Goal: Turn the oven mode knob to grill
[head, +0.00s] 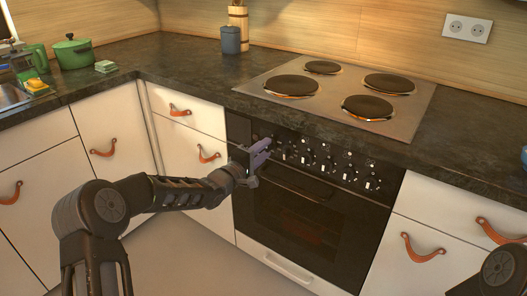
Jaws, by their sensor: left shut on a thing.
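The black oven (300,218) is built in under the counter, with a row of several knobs along its control panel (320,152). My left gripper (263,148) is at the left end of this row. It is shut on the oven mode knob, which its fingers mostly hide. The knob's pointer and the grill mark cannot be made out. The other knobs, such as one near the panel's middle (327,165), are uncovered to the right. My right gripper is out of view; only part of my right arm shows at the lower right.
The oven door handle (295,181) runs just below the knobs. The hob (340,92) with several plates lies above on the dark counter (185,62). White drawers with orange leather pulls (422,249) flank the oven. The floor before it is clear.

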